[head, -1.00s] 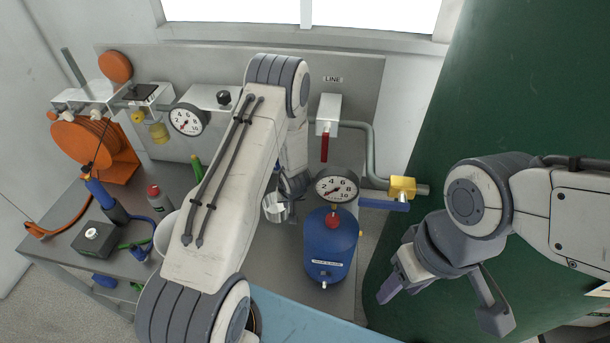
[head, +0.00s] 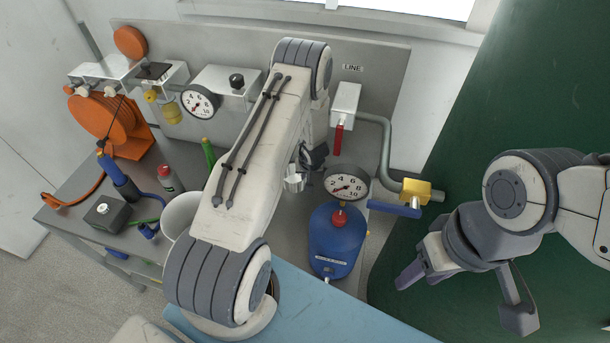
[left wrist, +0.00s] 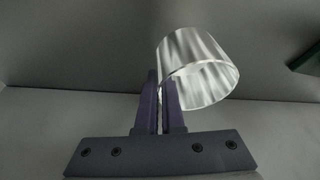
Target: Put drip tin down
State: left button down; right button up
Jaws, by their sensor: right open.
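The drip tin (head: 294,184) is a small shiny metal cup. It is over the grey bench, left of the blue tank, and shows large in the left wrist view (left wrist: 205,72). My left gripper (head: 308,163) is at its side, partly hidden by my own arm. In the left wrist view the two fingers (left wrist: 162,105) are close together on the tin's near wall. I cannot tell whether the tin's base touches the bench. My right gripper (head: 455,285) is open and empty, in front of the green surface.
The blue tank (head: 337,240) and its gauge (head: 346,183) stand just right of the tin. A red-handled valve (head: 339,138) is behind. An orange reel (head: 105,118) is further left.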

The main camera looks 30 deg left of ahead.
pick_arm(q)
jog(key=shift+a+f, duration=0.15)
jog(key=c, duration=1)
grip_release()
jog(key=shift+s, duration=0.1)
jog(key=shift+c, duration=0.2)
jog(key=shift+r, duration=0.3)
jog(key=p+v, duration=0.1)
jog(key=v, duration=1)
jog(key=shift+s+r, duration=0.15)
jog(key=shift+r, duration=0.2)
